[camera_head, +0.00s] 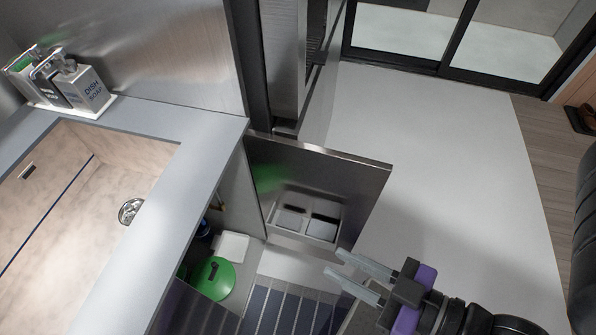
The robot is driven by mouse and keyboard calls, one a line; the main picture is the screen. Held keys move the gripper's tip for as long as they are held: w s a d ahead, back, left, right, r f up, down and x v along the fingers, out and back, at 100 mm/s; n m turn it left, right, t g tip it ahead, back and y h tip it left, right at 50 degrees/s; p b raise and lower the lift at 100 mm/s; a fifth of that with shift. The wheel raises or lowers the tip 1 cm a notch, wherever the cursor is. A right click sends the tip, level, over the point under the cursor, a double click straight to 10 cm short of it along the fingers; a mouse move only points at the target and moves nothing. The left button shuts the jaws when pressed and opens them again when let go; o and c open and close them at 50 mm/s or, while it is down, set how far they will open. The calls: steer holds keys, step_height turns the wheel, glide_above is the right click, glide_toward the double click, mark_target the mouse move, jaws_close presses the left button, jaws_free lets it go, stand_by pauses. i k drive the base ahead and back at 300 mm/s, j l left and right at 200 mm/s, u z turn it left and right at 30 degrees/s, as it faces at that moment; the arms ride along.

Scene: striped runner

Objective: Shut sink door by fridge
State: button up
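The sink cabinet door (345,174) stands open, swung out from the cabinet under the sink counter. It is a dark metallic panel with a small caddy (305,221) on its inner face. The cabinet opening, left of the door, shows a green round item (213,278) and a white item (231,247) inside. My gripper (334,261) is at the lower middle, below the door in the picture, on its inner-face side. Its two fingers are apart with nothing seen between them. I cannot tell whether a fingertip touches the door. A tall steel unit (283,60), possibly the fridge, stands behind the door.
The sink (75,215) and grey counter (195,215) fill the left side, with soap bottles (85,88) at the back. A striped runner (290,308) lies on the floor below. Pale floor (440,150) right of the door is clear. A dark rounded object (583,230) is at the right edge.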

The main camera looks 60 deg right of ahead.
mark_target(341, 189)
steer(key=k+l+z, duration=0.15)
steer(key=k+l, duration=0.15)
steer(key=k, duration=0.15)
steer(key=k+l+z, duration=0.2)
steer(key=k, duration=0.25)
steer(key=l, duration=0.1)
